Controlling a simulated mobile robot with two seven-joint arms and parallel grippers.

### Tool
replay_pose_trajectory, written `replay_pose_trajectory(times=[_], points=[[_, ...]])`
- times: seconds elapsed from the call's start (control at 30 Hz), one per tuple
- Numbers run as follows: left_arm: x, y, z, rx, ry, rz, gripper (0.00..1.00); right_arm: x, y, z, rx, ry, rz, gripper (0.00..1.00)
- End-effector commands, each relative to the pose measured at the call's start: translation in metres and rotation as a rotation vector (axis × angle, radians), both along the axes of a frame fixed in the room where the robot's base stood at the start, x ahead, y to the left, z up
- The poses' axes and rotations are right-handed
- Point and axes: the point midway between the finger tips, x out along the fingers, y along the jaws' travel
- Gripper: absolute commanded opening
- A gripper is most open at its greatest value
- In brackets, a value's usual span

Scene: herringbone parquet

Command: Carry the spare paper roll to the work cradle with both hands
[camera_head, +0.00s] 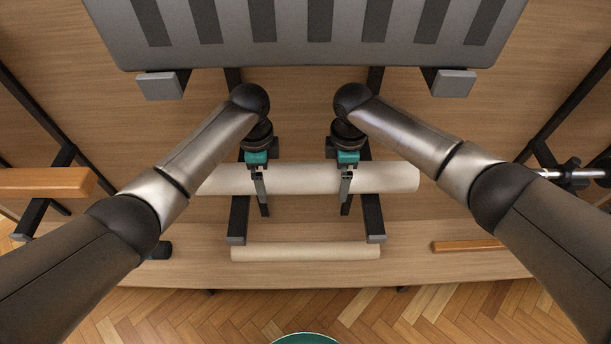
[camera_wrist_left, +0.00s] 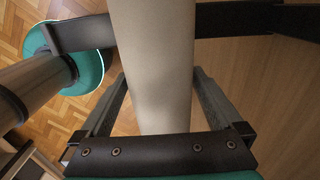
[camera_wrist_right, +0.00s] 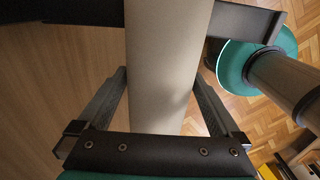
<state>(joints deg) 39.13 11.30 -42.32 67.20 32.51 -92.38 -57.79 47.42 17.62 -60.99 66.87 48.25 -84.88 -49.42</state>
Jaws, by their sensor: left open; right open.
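A long cream paper roll (camera_head: 305,178) lies across two dark bracket arms below the grey panel; I cannot tell by its look whether it is the spare. A second, thinner-looking cream roll (camera_head: 305,251) lies lower in the head view, by the bracket ends. My left gripper (camera_head: 262,197) is open at the left part of the upper roll. The left wrist view shows a roll (camera_wrist_left: 155,60) between its spread fingers. My right gripper (camera_head: 347,197) is open at the right part. The right wrist view shows a roll (camera_wrist_right: 165,60) between its fingers, with gaps beside it.
The dark bracket arms (camera_head: 373,215) end in grey tips. A slotted grey panel (camera_head: 300,50) hangs above, with grey blocks at its lower corners. Wooden bars sit at the left (camera_head: 45,182) and right (camera_head: 468,246). Parquet floor (camera_head: 210,315) lies below the wood panel.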

Motion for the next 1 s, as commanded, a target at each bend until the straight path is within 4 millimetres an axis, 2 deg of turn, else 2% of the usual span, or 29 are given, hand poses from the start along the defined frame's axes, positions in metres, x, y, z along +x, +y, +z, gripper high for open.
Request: replay_pose_trajectory(times=[0.23, 1.0], points=[[-0.0001, -0.0003, -0.0005, 0.000, 0.000, 0.000, 1.00, -0.0001, 0.0003, -0.0005, 0.000, 0.000, 0.001, 1.00], [0.0002, -0.0005, 0.0003, -0.001, 0.000, 0.000, 0.13, 0.0002, 0.0003, 0.0000, 0.001, -0.001, 0.000, 0.13]])
